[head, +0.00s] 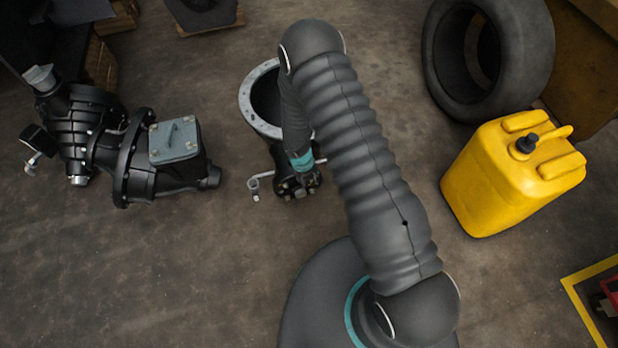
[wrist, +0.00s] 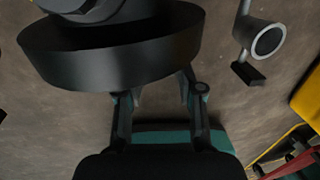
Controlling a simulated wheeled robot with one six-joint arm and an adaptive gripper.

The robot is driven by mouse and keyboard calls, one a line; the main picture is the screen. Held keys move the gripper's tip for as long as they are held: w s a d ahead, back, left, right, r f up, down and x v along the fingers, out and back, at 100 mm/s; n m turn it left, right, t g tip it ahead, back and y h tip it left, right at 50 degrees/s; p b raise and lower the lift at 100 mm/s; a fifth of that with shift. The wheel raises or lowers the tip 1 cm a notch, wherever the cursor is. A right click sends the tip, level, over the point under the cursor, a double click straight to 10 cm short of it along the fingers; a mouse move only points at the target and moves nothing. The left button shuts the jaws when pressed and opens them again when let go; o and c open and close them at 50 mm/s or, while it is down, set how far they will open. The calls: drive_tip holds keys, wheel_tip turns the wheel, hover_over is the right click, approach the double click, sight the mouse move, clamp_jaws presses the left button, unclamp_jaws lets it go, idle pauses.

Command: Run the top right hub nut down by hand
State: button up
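My gripper is at the dark hub (head: 300,188) in the head view, where my arm hides part of the hub and my fingers. Small brassy nuts show on the hub, but I cannot pick out the top right one. In the wrist view my gripper (wrist: 160,92) has its two finger linkages apart, on either side of a strip of floor. A thick dark disc (wrist: 110,55) with a smaller raised part on top covers the fingertips. I cannot tell whether they touch or hold a nut.
A grey ringed housing (head: 250,105) stands behind the hub. A small cup on a bracket (head: 254,184) is at its left, also in the wrist view (wrist: 268,40). A black gearbox (head: 130,170) is left; a yellow jerrycan (head: 490,195) and tyre (head: 535,60) are right.

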drive_tip(key=shift+d, duration=0.15)
drive_tip(key=shift+f, duration=0.1)
drive_tip(key=t+h+b, duration=0.1)
drive_tip(key=h+b, duration=0.4)
drive_tip(key=b, duration=0.3)
drive_tip(key=shift+h+b, duration=0.3)
drive_tip(key=shift+b, duration=0.05)
drive_tip(key=shift+c, duration=0.2)
clamp_jaws()
drive_tip(key=shift+r, duration=0.2)
